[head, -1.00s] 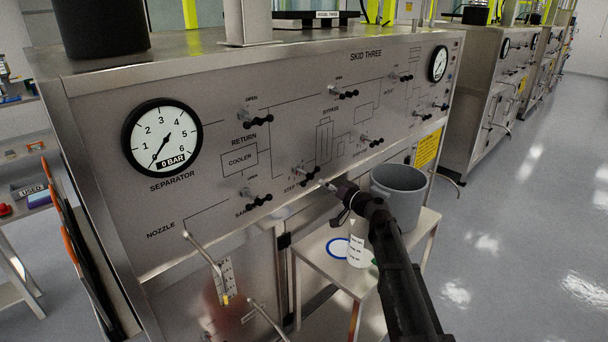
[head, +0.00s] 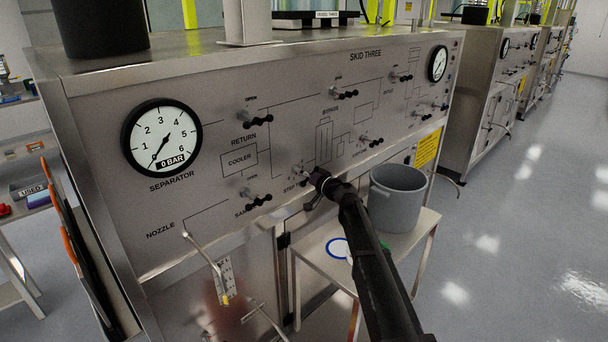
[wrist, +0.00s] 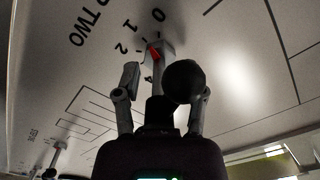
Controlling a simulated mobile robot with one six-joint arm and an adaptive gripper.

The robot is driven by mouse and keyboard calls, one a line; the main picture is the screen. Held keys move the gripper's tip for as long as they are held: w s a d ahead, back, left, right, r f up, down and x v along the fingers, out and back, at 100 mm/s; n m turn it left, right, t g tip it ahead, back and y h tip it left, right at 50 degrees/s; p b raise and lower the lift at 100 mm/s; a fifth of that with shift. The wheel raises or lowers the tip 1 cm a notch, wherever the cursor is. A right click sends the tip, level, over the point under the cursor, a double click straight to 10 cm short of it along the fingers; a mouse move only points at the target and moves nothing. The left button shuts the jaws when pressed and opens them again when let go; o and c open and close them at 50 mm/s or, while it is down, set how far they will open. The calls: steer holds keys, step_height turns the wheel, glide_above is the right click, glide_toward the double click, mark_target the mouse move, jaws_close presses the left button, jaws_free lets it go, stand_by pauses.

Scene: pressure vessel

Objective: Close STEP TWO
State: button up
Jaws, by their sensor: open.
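The STEP TWO valve (wrist: 156,58) is on the steel panel. In the wrist view its dial shows the marks 0, 1, 2 and 4 and a red pointer at its hub; the exact reading is unclear. A black ball-ended handle (wrist: 185,80) stands out from it. My gripper (wrist: 162,88) is open, one finger on each side of the valve stem, with the ball close to the right finger. Whether they touch cannot be told. In the head view my gripper (head: 316,180) is at the valve (head: 302,172) and hides its handle; the STEP TWO label (head: 293,188) is partly covered.
Similar black-handled valves (head: 257,120) sit around it on the panel. The separator gauge (head: 161,138) reads 0 BAR on its plate. Below right, a grey bucket (head: 397,198) stands on a small table (head: 314,250). Open floor lies to the right.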

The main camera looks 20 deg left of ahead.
jaws_close()
steer(key=shift+m, duration=2.5)
jaws_free()
